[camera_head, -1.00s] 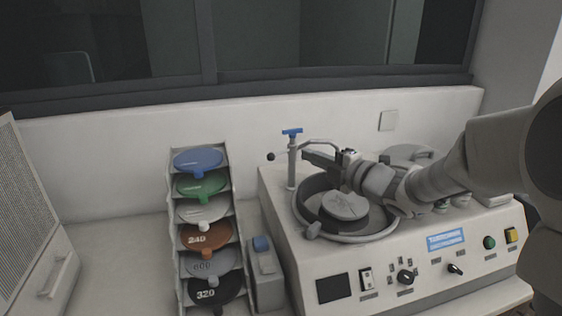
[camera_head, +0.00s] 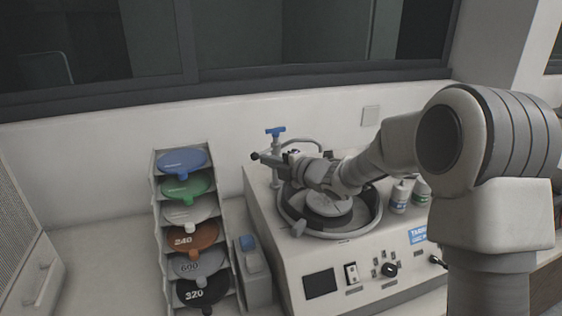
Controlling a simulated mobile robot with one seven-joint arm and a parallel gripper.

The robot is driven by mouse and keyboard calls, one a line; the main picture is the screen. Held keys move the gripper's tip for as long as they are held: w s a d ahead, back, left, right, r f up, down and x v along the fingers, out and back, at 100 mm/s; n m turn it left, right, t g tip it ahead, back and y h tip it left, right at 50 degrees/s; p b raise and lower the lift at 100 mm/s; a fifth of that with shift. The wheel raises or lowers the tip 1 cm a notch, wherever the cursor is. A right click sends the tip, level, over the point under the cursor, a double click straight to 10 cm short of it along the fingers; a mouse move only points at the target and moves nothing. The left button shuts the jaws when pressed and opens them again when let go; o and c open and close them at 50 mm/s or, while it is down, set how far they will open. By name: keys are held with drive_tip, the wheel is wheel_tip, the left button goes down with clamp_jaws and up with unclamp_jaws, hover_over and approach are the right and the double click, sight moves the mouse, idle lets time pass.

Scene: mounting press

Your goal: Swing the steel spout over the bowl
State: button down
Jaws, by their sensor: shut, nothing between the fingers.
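The steel spout (camera_head: 305,141) curves to the right from the upright post with a blue tap handle (camera_head: 275,131). A small dark knob (camera_head: 254,155) sticks out to the left of the post. The round bowl (camera_head: 374,220) is set in the machine's top and holds a grey disc (camera_head: 326,207); my wrist hides its back part. My gripper (camera_head: 268,158) is shut and empty. Its fingers point left across the post, close to the knob; I cannot tell whether they touch.
A rack (camera_head: 160,225) of coloured discs stands left of the machine, with a grey box with a blue top (camera_head: 248,243) between them. Small bottles (camera_head: 401,196) stand right of the bowl. The wall (camera_head: 110,150) is close behind. Bare counter lies left of the rack.

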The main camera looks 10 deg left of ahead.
drive_tip(key=shift+x, duration=0.8)
